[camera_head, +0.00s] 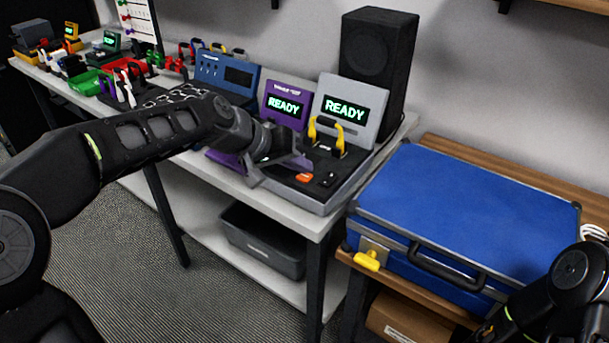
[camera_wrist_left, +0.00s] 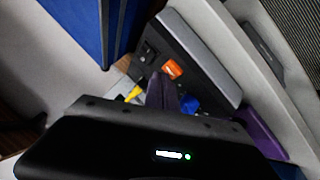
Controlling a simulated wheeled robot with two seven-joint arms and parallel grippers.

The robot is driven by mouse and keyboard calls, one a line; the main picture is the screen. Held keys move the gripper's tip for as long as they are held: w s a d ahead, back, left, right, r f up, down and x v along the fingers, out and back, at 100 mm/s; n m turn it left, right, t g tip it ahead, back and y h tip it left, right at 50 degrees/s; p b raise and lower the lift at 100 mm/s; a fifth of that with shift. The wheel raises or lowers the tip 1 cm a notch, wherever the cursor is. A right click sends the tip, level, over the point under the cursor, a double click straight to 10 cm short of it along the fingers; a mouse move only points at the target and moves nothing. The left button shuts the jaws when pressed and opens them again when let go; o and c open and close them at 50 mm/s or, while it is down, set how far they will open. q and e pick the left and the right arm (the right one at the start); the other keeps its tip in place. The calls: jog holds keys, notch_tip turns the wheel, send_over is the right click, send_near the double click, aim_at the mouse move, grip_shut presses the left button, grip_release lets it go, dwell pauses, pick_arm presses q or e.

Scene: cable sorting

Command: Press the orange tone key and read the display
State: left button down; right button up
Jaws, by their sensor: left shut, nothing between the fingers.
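The grey tester's display (camera_head: 345,110) reads READY in green letters. In front of it, the orange tone key (camera_head: 304,177) sits on the dark base (camera_head: 327,186), beside a black switch. The orange key also shows in the left wrist view (camera_wrist_left: 172,68), just beyond the fingertips. My left gripper (camera_head: 300,164) is shut and empty, with its fingers over the base close to the orange key. I cannot tell whether they touch it. Yellow cable leads (camera_head: 327,133) stand on the base below the display. My right arm shows at the lower right, its gripper out of sight.
A purple tester (camera_head: 284,104), also reading READY, and a blue one (camera_head: 223,75) stand to the left. A black speaker (camera_head: 377,60) is behind. A large blue case (camera_head: 460,210) lies to the right. Cables and trays fill the bench's far left.

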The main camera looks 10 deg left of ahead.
aim_at(300, 177)
pick_arm(q)
jog(key=shift+f+b, duration=0.4)
dwell(0.3)
jog(key=shift+r+p, duration=0.55)
jog(key=shift+r, duration=0.25)
jog(key=shift+r+p, duration=1.9)
jog(key=shift+r, duration=0.6)
